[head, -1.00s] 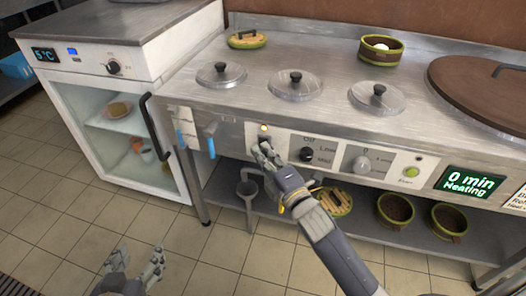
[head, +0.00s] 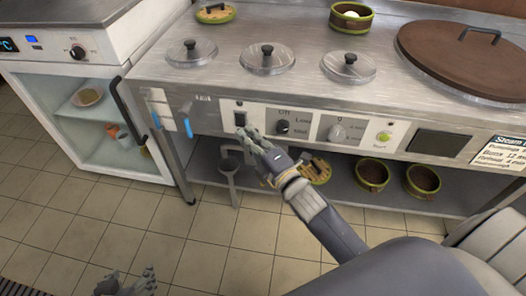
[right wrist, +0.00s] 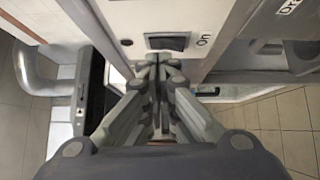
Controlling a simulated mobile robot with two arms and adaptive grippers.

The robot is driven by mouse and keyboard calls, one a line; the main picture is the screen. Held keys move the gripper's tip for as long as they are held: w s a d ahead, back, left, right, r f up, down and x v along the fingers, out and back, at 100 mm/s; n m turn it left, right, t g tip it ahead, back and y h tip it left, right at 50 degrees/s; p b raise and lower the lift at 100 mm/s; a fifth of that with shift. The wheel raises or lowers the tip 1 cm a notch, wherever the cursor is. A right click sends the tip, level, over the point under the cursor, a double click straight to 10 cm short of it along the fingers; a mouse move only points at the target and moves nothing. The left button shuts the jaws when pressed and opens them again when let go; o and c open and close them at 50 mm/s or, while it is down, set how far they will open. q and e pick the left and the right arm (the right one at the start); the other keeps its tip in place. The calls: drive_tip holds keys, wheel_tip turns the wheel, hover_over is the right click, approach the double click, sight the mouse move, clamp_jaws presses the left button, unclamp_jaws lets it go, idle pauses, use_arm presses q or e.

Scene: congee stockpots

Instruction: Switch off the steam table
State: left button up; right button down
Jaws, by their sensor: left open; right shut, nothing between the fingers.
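The steam table (head: 300,88) has a dark rocker switch (head: 240,119) on its front panel. The switch also shows in the right wrist view (right wrist: 168,42), beside the label "On". The display (head: 437,143) on the panel is dark. My right gripper (head: 250,138) is shut and empty, its fingertips just below the switch; they also show in the right wrist view (right wrist: 160,68). I cannot tell whether they touch the panel. My left gripper (head: 130,280) is open and empty, low over the floor, far from the table.
Lidded wells (head: 267,60) and a large brown lid (head: 470,60) are on top. A fridge (head: 70,75) stands left; bowls (head: 372,174) are on the lower shelf.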

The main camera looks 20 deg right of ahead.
drive_tip(key=s+d, duration=0.1)
drive_tip(key=s, duration=0.7)
drive_tip(key=shift+d, duration=0.25)
drive_tip(key=shift+f, duration=0.15)
